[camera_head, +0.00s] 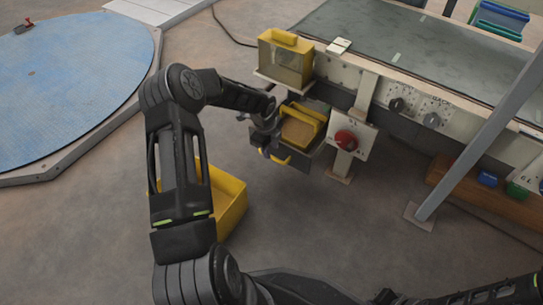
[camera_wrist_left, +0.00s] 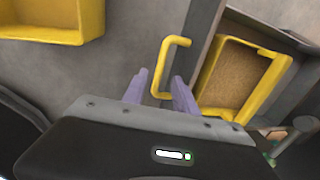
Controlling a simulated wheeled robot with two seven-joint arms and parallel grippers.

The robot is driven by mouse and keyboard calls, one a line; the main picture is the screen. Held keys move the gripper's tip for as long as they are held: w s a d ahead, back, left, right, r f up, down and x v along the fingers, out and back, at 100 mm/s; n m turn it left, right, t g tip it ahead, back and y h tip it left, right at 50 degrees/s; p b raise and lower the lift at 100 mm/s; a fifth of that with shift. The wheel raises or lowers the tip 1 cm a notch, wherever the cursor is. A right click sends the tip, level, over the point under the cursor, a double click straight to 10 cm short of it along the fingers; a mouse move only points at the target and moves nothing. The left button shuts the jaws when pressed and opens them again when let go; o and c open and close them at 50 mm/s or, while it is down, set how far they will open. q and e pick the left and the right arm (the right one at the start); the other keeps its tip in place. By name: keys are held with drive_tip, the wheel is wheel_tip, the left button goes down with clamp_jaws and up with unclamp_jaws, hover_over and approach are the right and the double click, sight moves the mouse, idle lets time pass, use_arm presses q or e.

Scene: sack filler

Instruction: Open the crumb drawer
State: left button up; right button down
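The crumb drawer (camera_head: 290,164) is a dark grey box low on the machine's near end. It stands out from the machine, and a yellow tray (camera_head: 301,130) of brown crumbs shows in it. The tray also shows in the left wrist view (camera_wrist_left: 243,80). The drawer's yellow bar handle (camera_wrist_left: 168,65) shows on its front. My left gripper (camera_wrist_left: 162,92) is open, its two pale fingers apart at the near end of the handle; I cannot tell whether they touch it. In the head view, my left wrist (camera_head: 262,118) partly hides the drawer. My right gripper is out of view.
A yellow bin (camera_head: 228,203) stands on the floor behind my left forearm. A yellow box (camera_head: 286,58) is mounted above the drawer. A red knob (camera_head: 346,139) on a white panel is to the drawer's right. A slanted grey post (camera_head: 470,150) stands farther right.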

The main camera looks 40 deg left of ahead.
sight(272, 157)
use_arm(q)
drive_tip(key=f, duration=0.1)
drive_tip(key=f+b, duration=0.1)
drive_tip(key=f, duration=0.2)
drive_tip(key=shift+w, duration=0.35)
drive_tip(key=shift+r, duration=0.1)
clamp_jaws()
idle(1.0)
